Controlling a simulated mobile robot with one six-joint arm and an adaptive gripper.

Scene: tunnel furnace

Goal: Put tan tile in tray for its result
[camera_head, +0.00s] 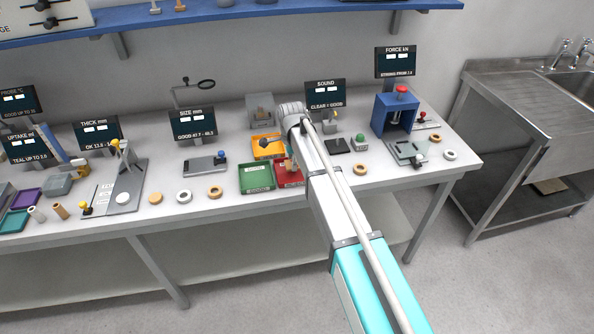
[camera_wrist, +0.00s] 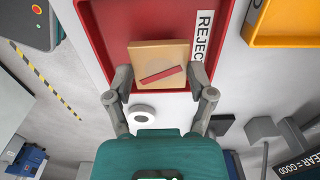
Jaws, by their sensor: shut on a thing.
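The tan tile (camera_wrist: 150,62) has a red bar mark and a faint round patch on its face. My gripper (camera_wrist: 158,76) is shut on it, with one finger at each side edge in the wrist view. The tile is over the red tray (camera_wrist: 112,22), which carries a REJECT label (camera_wrist: 203,35). I cannot tell whether the tile touches the tray floor. In the head view my gripper (camera_head: 290,165) is at the red tray (camera_head: 291,180), and my arm hides part of that tray.
A green tray (camera_head: 257,186) stands left of the red one. An orange tray (camera_head: 262,153) lies behind; it also shows in the wrist view (camera_wrist: 288,41). The SOUND display (camera_head: 325,94) reads CLEAR = GOOD. Rings (camera_head: 184,196) lie along the front bench; a blue press (camera_head: 394,115) stands right.

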